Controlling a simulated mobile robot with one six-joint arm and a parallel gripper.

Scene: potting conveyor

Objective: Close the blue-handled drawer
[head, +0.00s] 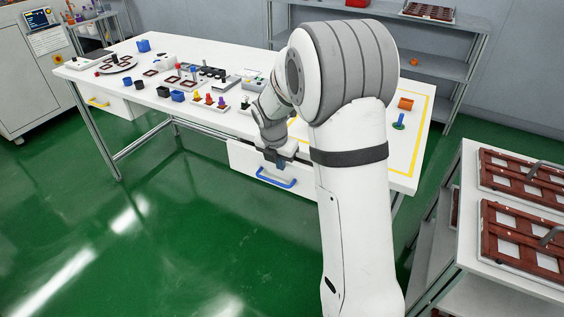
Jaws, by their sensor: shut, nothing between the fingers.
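The blue handle (276,179) sits on the white front of a drawer (243,161) under the front edge of the white table. The right part of this drawer is hidden behind my arm. How far the drawer stands out from the table is hard to tell from here. My gripper (279,164) is shut and points down at the drawer's front, just above or in front of the blue handle. Whether it touches the drawer or handle cannot be told.
A cart (506,275) with brown framed trays stands at the right. A grey shelf (430,68) stands behind. Green floor (190,210) is clear in front.

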